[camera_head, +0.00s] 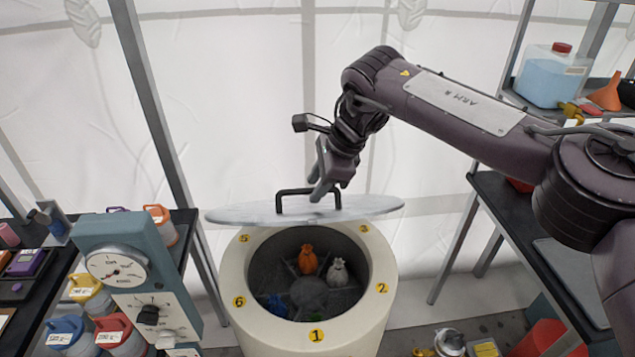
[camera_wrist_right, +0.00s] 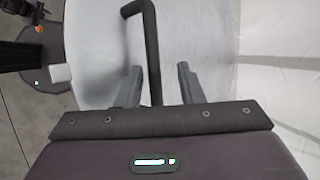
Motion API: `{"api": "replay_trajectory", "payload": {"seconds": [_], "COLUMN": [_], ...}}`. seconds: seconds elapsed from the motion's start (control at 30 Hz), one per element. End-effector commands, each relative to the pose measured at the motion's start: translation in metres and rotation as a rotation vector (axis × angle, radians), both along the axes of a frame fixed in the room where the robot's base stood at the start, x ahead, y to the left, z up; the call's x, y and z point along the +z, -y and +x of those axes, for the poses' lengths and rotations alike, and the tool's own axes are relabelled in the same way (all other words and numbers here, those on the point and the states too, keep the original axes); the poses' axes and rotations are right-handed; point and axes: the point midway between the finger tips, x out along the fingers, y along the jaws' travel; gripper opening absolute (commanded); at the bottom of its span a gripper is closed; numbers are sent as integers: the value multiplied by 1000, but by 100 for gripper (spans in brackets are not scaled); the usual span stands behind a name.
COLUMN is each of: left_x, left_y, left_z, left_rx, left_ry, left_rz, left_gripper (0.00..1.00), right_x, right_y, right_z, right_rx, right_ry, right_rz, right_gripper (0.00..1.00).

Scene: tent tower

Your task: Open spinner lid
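The spinner (camera_head: 250,325) is a cream round drum with numbered yellow dots around its rim. Its grey lid (camera_head: 375,207) is raised at the back, so the dark interior shows. The lid carries a black bar handle (camera_head: 281,196), which also shows in the right wrist view (camera_wrist_right: 152,55). My right gripper (camera_head: 322,190) is at the handle's right part. In the wrist view its two fingers (camera_wrist_right: 157,85) stand apart with the handle bar between them, with a clear gap on the right side. My left gripper is not in view.
Inside the drum are an orange sack (camera_head: 308,260), a white sack (camera_head: 338,272) and a blue item (camera_head: 277,305). A teal dial panel (camera_head: 128,262) and capped bottles (camera_head: 112,330) stand at the left. A shelf with a blue-liquid jug (camera_head: 550,82) is at the right.

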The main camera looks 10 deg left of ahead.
Motion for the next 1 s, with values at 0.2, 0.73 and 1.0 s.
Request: {"api": "replay_trajectory", "payload": {"seconds": [0.2,0.73,1.0], "left_x": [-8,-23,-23], "left_y": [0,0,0], "left_z": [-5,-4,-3], "left_rx": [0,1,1], "left_ry": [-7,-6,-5], "left_rz": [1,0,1], "left_gripper": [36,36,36], "right_x": [13,72,71], "right_y": [6,33,33], "right_z": [0,-7,-7], "right_rx": [0,0,-1], "right_ry": [4,3,2], "right_rz": [1,1,1], "right_gripper": [34,34,25]}}
